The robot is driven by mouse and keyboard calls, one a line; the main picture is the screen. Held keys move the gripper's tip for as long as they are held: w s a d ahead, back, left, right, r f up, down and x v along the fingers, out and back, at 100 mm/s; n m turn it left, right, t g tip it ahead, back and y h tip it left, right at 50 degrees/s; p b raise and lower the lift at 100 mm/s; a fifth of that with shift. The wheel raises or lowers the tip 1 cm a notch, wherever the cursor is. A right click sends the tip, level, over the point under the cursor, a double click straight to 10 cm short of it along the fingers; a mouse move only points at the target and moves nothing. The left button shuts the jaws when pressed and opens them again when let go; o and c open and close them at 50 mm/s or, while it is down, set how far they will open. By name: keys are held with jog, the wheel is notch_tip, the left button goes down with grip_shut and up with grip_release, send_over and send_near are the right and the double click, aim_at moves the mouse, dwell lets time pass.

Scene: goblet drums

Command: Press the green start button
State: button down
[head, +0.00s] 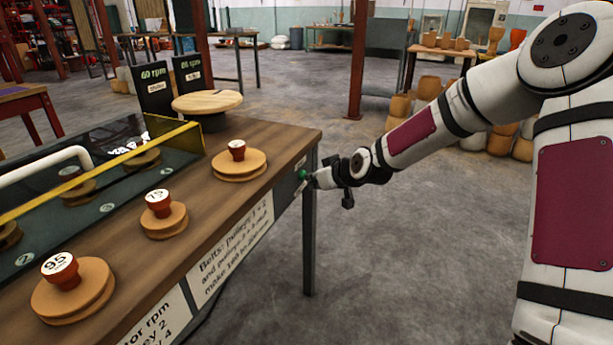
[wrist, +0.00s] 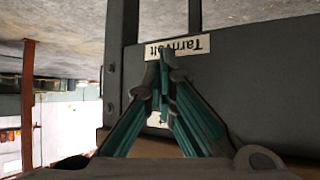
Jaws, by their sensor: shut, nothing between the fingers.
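The green start button (head: 303,174) sits on the dark end panel of the workbench, below the tabletop corner. My gripper (head: 306,186) is beside it at the panel, with its fingers right by the button. Whether they touch it I cannot tell. In the wrist view the gripper's teal fingers (wrist: 164,62) are shut together with nothing between them, pointing at the dark panel (wrist: 255,75). The button does not show clearly there; the fingers may hide it.
An upside-down "Tarnvolt" label (wrist: 178,47) is on the panel. The wooden workbench (head: 285,140) bears pulleys with red knobs (head: 237,150), a round wooden disc (head: 207,101) and a glass guard with a yellow edge (head: 110,165). Open floor (head: 400,260) lies right of the bench.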

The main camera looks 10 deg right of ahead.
jog(key=s+d+p, duration=0.2)
jog(key=s+d, duration=0.1)
jog(key=d, duration=0.2)
jog(key=shift+s, duration=0.3)
dwell(0.4)
jog(key=s+a+r+m+g+h, duration=0.1)
jog(key=s+r+m+g, duration=0.3)
jog(key=s, duration=1.3)
jog(key=s+r+n+g+h, duration=0.1)
jog(key=s+r+g+h, duration=0.15)
jog(key=s+r, duration=0.95)
jog(key=s+a+m+g+h, duration=0.15)
jog(key=s+g, duration=0.25)
jog(key=s, duration=1.7)
notch_tip(320, 180, up, 32)
jog(key=t+p, duration=0.4)
jog(key=p, duration=2.7)
jog(key=shift+s+d+y, duration=0.2)
jog(key=shift+d+y, duration=0.2)
jog(key=shift+r+t, duration=0.1)
jog(key=shift+t, duration=0.15)
